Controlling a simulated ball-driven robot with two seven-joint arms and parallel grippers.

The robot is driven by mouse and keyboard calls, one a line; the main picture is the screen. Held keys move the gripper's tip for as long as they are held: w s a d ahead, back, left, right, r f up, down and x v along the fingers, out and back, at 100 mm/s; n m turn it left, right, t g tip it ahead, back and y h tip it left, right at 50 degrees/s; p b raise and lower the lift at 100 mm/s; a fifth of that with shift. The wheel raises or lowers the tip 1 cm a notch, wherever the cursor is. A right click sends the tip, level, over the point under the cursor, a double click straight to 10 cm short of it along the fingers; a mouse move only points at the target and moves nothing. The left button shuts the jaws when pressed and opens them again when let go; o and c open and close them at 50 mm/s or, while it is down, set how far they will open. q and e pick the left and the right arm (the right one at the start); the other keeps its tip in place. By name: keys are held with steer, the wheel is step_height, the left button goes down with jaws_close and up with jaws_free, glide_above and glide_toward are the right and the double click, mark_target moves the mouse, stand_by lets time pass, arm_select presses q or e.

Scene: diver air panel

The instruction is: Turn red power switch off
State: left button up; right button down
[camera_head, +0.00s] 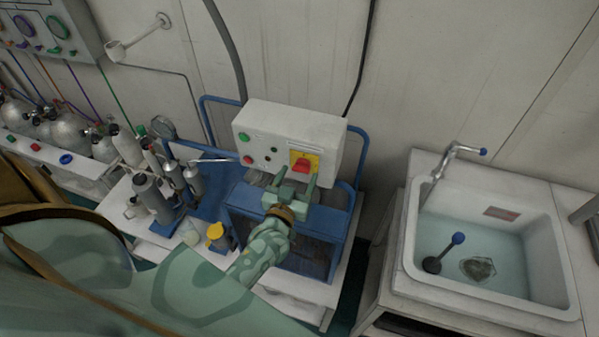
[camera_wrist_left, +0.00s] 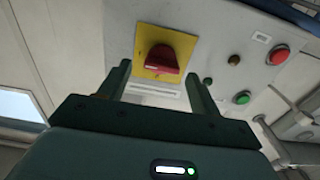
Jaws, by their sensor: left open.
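The red power switch (camera_head: 301,165) is a red rotary knob on a yellow square plate (camera_head: 313,157), on the front of a white control box (camera_head: 290,128). In the left wrist view the red knob (camera_wrist_left: 163,58) sits on its yellow plate (camera_wrist_left: 150,40), just beyond the fingertips. My left gripper (camera_head: 296,180) is open in front of the switch, one finger on each side of the knob's line. It also shows in the left wrist view (camera_wrist_left: 160,80), its fingers apart and nothing held. I cannot tell whether a finger touches the knob. My right gripper is not in view.
Green and red buttons (camera_head: 246,159) are on the same box. A blue tubular frame (camera_head: 360,150) surrounds the box. Bottles and cylinders (camera_head: 152,194) stand at left. A white sink (camera_head: 480,250) with a tap is at right. Hoses run up the wall.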

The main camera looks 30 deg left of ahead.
arm_select(q)
steer(key=shift+x, duration=0.9)
steer(key=shift+a, duration=0.1)
steer(key=c, duration=1)
